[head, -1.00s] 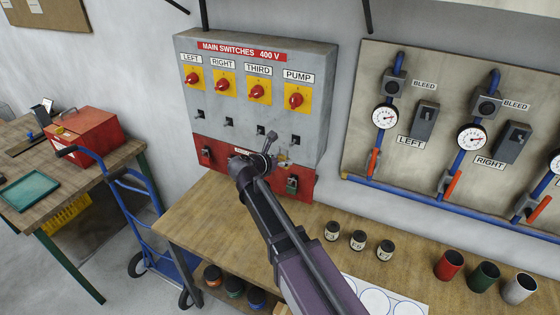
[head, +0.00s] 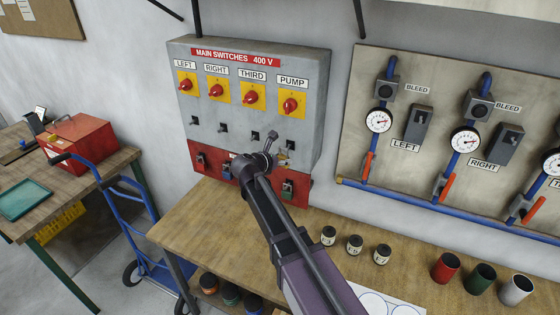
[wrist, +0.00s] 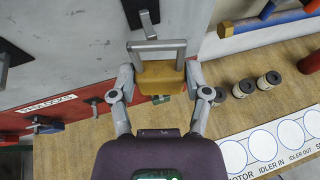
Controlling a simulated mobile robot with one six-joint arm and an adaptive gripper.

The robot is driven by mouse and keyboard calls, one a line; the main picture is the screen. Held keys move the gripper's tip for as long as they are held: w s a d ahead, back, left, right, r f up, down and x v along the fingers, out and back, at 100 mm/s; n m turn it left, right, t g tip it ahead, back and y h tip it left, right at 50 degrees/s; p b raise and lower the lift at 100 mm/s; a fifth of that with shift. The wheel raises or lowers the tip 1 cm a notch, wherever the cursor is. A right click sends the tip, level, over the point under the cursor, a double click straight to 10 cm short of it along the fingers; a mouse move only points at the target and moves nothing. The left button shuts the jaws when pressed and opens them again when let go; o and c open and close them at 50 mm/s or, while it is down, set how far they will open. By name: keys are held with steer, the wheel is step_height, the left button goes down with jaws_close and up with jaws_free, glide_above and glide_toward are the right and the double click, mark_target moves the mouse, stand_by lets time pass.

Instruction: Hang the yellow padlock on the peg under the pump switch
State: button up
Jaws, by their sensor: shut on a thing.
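My gripper (wrist: 160,78) is shut on the yellow padlock (wrist: 160,82), one finger on each side of its body. The padlock's grey shackle points away from my wrist, toward a dark peg with a grey tip (wrist: 148,22) in the wrist view. The shackle bar appears just short of the peg tip; depth between them is unclear. In the head view the pump switch (head: 291,105) is a red knob on a yellow plate, with a peg (head: 290,145) below it. My gripper (head: 266,158) is low before the switch box, left of that peg; the padlock is mostly hidden there.
The grey switch box (head: 236,110) has more pegs under the other switches and a red lower strip with several hasps (head: 288,188). The wooden bench (head: 200,225) lies below, with jars (head: 355,245) and cups (head: 445,267) to the right. A gauge board (head: 440,110) stands right.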

mark_target(293, 130)
steer(key=shift+w+d+f, duration=0.1)
steer(key=shift+w+d, duration=0.1)
steer(key=shift+w, duration=0.45)
steer(key=shift+w+d+f, duration=0.1)
steer(key=shift+w+d, duration=0.1)
steer(key=shift+w, duration=0.4)
steer(key=shift+w+d+f+b, duration=0.25)
steer(key=shift+w+f+b, duration=0.1)
steer(key=shift+w+b, duration=0.2)
steer(key=o, duration=1.3)
step_height(293, 130, up, 9)
steer(key=p, duration=0.9)
steer(key=shift+r+p, duration=0.5)
